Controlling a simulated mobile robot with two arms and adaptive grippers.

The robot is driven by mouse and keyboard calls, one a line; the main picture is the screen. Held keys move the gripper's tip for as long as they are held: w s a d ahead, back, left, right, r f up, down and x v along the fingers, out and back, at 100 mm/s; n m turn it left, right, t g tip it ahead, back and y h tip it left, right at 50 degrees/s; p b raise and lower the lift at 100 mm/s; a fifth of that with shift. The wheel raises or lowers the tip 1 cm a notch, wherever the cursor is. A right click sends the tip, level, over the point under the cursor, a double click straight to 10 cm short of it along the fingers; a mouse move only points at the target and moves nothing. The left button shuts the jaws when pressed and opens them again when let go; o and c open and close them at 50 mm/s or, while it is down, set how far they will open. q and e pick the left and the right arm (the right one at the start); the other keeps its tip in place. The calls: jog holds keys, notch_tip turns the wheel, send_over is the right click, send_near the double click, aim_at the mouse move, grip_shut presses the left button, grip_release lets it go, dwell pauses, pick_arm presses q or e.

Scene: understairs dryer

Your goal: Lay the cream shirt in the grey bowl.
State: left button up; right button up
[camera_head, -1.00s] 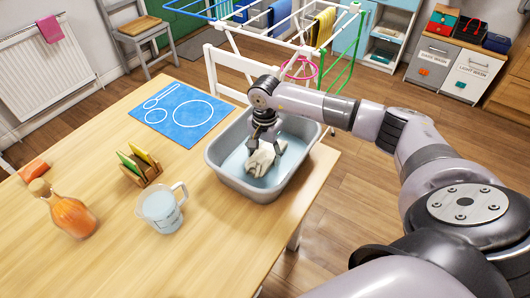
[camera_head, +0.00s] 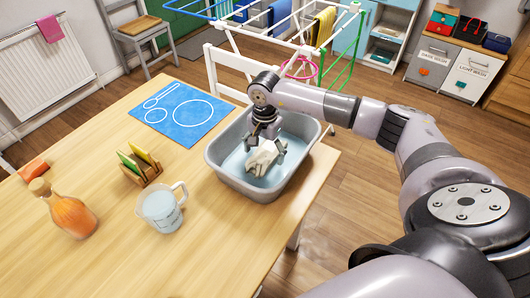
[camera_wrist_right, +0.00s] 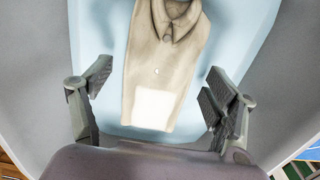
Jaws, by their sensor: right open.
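The grey bowl (camera_head: 216,165) stands on the wooden table near its right edge and holds pale blue water. The cream shirt (camera_head: 263,157) lies inside the bowl, folded, with its collar showing in the right wrist view (camera_wrist_right: 165,65). My right gripper (camera_head: 267,145) is above the shirt, inside the bowl's rim. It is open, with its fingers apart on either side of the shirt in the right wrist view (camera_wrist_right: 155,115). Part of the shirt is hidden by the gripper in the head view. My left gripper is not in view.
A measuring jug (camera_head: 161,208), a rack with coloured cards (camera_head: 140,166), an amber bottle (camera_head: 66,212) and a blue mat (camera_head: 179,112) are on the table (camera_head: 115,240). A drying rack (camera_head: 290,30) and a white chair (camera_head: 228,62) stand behind the bowl.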

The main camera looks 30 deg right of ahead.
aim_at(265, 152)
notch_tip(265, 152, up, 11)
jog(key=b, duration=0.1)
jog(key=shift+r, duration=0.15)
dwell(0.6)
